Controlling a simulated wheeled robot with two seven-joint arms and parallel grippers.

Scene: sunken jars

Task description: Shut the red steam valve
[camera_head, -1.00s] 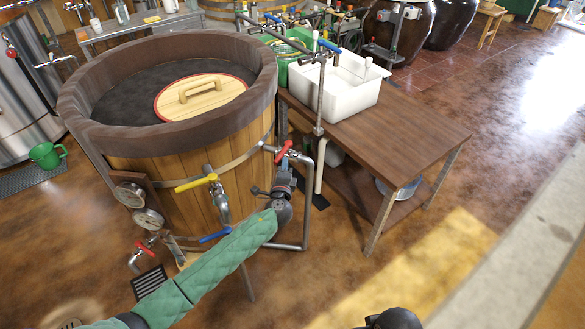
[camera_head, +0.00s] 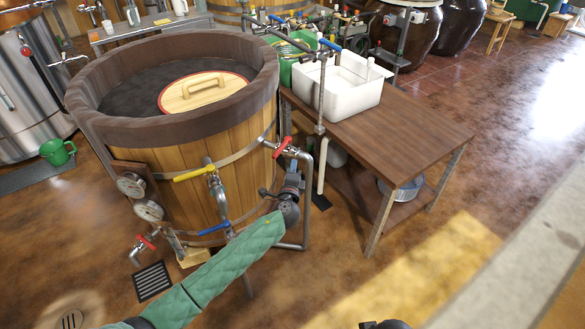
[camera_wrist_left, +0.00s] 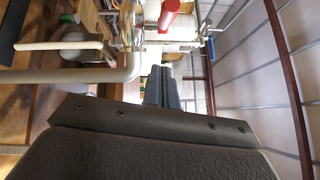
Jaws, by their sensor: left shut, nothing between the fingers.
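A red valve handle (camera_head: 282,147) sits on a pipe at the right front of the wooden vat (camera_head: 180,160). My left arm, in a green quilted sleeve, reaches up from below. My left gripper (camera_head: 291,168) is shut and empty, just below and right of that handle; in the head view I cannot tell whether they touch. In the left wrist view the closed fingers (camera_wrist_left: 165,76) point toward a red handle (camera_wrist_left: 172,12), with a gap between them. Another red handle (camera_head: 147,241) is on a low pipe at the vat's lower left. My right gripper is not seen clearly.
A yellow handle (camera_head: 194,174) and a blue handle (camera_head: 214,229) are on the vat's front, left of my gripper. A grey pipe runs close on the right. A wooden table (camera_head: 400,135) with a white basin (camera_head: 350,95) stands to the right. Floor is open in front of the table.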

